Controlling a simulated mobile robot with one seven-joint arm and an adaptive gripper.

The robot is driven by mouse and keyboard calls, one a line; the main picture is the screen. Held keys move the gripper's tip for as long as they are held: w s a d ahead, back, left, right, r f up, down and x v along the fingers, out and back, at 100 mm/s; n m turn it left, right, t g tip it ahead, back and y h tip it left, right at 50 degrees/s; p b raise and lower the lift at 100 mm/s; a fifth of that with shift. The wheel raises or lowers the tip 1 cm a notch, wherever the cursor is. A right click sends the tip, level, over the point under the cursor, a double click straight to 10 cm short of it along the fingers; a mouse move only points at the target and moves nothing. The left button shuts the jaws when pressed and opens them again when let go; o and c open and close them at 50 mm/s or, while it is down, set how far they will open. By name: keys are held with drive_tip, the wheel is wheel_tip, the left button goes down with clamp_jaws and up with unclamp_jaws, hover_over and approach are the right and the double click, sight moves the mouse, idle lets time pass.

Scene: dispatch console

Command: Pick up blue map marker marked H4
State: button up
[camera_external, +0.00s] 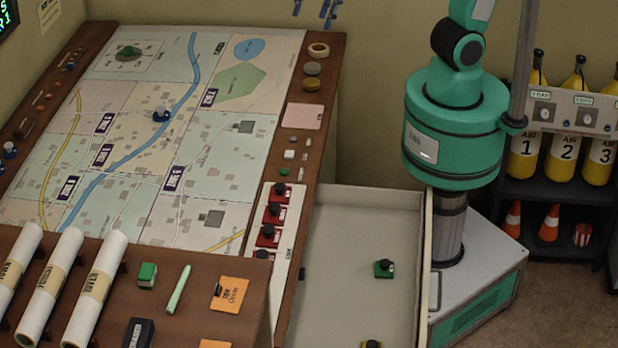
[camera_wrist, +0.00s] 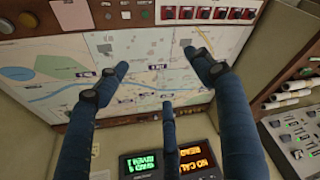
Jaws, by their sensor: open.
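Another blue marker (camera_external: 10,150) is on the wooden left rail. No H4 lettering is readable on either. My gripper (camera_external: 319,9) shows only as blue fingertips at the top edge of the external view, high above the board's far right corner. In the wrist view my gripper (camera_wrist: 158,75) has its three blue fingers spread, with nothing between them. The map board shows beyond the fingers; I cannot make out a blue marker there.
Red markers (camera_external: 267,236) sit on a white strip at the board's right. An open drawer (camera_external: 345,236) holds a green marker (camera_external: 384,268). Rolled maps (camera_external: 56,280) lie at the front left. Screens (camera_wrist: 142,164) stand below the board in the wrist view.

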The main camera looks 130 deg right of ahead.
drive_tip(key=w+d+f+g, duration=0.1)
drive_tip(key=w+d+f, duration=0.2)
drive_tip(key=w+d, duration=0.9)
drive_tip(key=g, duration=0.3)
hover_over(160, 107)
wheel_tip(160, 107, down, 30)
drive_tip(key=shift+r+m+y, duration=0.25)
drive_tip(key=shift+m+y, duration=0.15)
drive_tip(key=shift+f, duration=0.1)
wheel_tip(160, 107, down, 8)
drive_tip(key=shift+f+b, duration=0.2)
drive_tip(key=shift+b, duration=0.6)
